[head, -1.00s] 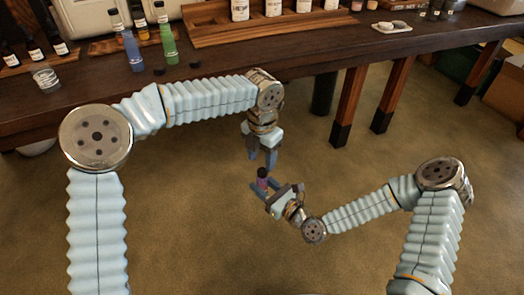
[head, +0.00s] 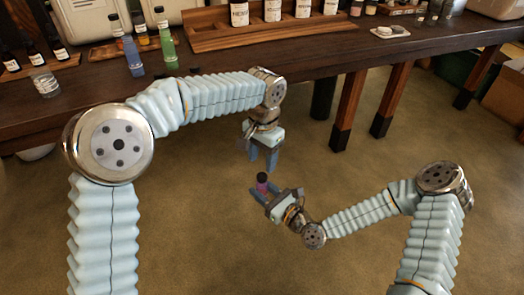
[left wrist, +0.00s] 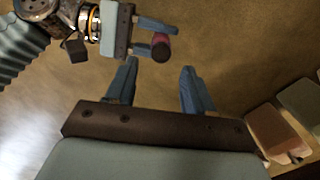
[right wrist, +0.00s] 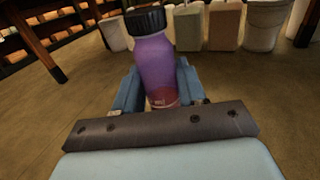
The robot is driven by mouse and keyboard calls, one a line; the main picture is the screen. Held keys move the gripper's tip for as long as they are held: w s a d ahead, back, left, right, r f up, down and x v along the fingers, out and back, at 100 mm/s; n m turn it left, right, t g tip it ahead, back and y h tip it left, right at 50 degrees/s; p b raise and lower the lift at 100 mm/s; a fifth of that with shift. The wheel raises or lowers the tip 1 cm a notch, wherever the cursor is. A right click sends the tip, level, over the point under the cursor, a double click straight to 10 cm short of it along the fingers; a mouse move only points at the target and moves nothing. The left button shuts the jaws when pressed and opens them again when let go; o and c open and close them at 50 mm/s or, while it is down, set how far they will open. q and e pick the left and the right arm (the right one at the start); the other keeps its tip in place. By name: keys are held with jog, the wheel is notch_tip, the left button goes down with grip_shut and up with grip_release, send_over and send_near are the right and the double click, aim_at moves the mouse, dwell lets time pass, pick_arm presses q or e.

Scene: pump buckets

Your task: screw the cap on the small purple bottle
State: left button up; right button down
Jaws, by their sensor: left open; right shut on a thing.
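The small purple bottle (head: 262,187) stands in the grip of my right gripper (head: 271,192), held in the air over the floor. A black cap (head: 262,177) is on its mouth; in the right wrist view the cap (right wrist: 145,20) sits above the purple body (right wrist: 156,70), between the two fingers. How tightly the cap is seated cannot be told. My left gripper (head: 264,160) is open and empty, fingers pointing down, a little above the cap and apart from it. In the left wrist view the bottle (left wrist: 160,47) shows beyond the open fingers.
The dark wooden bench (head: 230,62) runs across the back. On it stand a blue bottle (head: 134,57), a green bottle (head: 169,48), a glass jar (head: 45,83) and a wooden rack (head: 205,33) of white-labelled bottles. Open floor surrounds both grippers.

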aim_at(262, 176)
pick_arm(q)
jog(key=n, duration=0.6)
jog(key=shift+w+r, duration=0.1)
jog(key=shift+r, duration=0.3)
jog(key=n, duration=0.4)
jog(key=r+n, duration=0.1)
jog(key=n, duration=0.1)
jog(key=shift+w+n, duration=0.1)
jog(key=shift+n, duration=0.3)
jog(key=shift+f, duration=0.15)
jog(key=shift+f, duration=3.95)
jog(key=shift+c, duration=0.2)
grip_shut()
